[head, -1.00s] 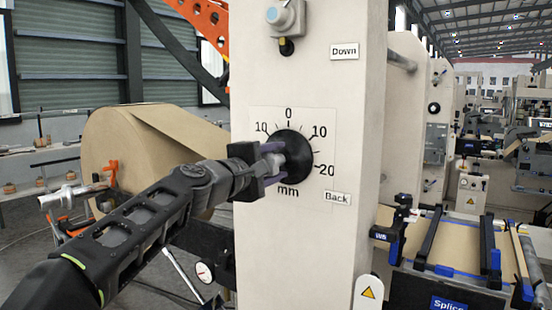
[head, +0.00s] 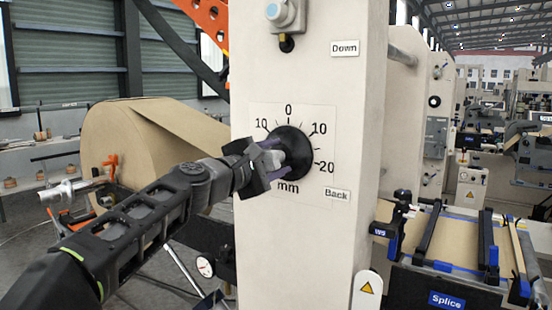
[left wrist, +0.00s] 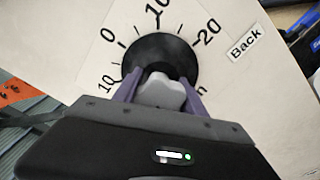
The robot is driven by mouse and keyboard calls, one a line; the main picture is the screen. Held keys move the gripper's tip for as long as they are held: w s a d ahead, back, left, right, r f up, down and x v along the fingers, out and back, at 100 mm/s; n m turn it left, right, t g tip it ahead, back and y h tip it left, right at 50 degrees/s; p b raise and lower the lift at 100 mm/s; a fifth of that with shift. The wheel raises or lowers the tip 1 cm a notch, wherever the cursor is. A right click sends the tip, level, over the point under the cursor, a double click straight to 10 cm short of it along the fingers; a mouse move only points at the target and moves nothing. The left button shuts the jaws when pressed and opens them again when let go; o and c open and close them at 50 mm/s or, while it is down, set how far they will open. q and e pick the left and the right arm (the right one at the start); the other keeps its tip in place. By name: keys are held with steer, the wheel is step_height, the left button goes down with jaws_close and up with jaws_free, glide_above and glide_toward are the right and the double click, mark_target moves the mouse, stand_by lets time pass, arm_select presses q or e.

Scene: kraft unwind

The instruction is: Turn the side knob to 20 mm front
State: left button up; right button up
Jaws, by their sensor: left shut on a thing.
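The side knob is a black round dial (head: 296,152) on the white face of a machine column, with a scale marked 10, 0, 10, 20 and "mm". A "Back" label (head: 337,194) sits at its lower right. My left gripper (head: 270,160) is shut on the knob's pale grip and looks rolled. In the left wrist view the dial (left wrist: 160,52) shows above the grip (left wrist: 162,92), which lies between my two purple fingers. The knob's pointer is hidden, so its exact setting cannot be told. My right gripper is not in view.
A "Down" label (head: 344,48) and a grey-blue push button (head: 281,13) are higher on the column (head: 310,240). A large kraft roll (head: 140,140) stands behind my left arm. A splice table (head: 450,250) is at the right.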

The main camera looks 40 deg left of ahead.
mark_target(265, 163)
arm_select(q)
steer(key=o, duration=1.4)
steer(key=shift+c, duration=0.2)
steer(key=shift+s, duration=0.15)
steer(key=s+b, duration=0.1)
steer(key=s, duration=0.6)
steer(key=shift+s, duration=0.3)
steer(key=shift+f, duration=0.1)
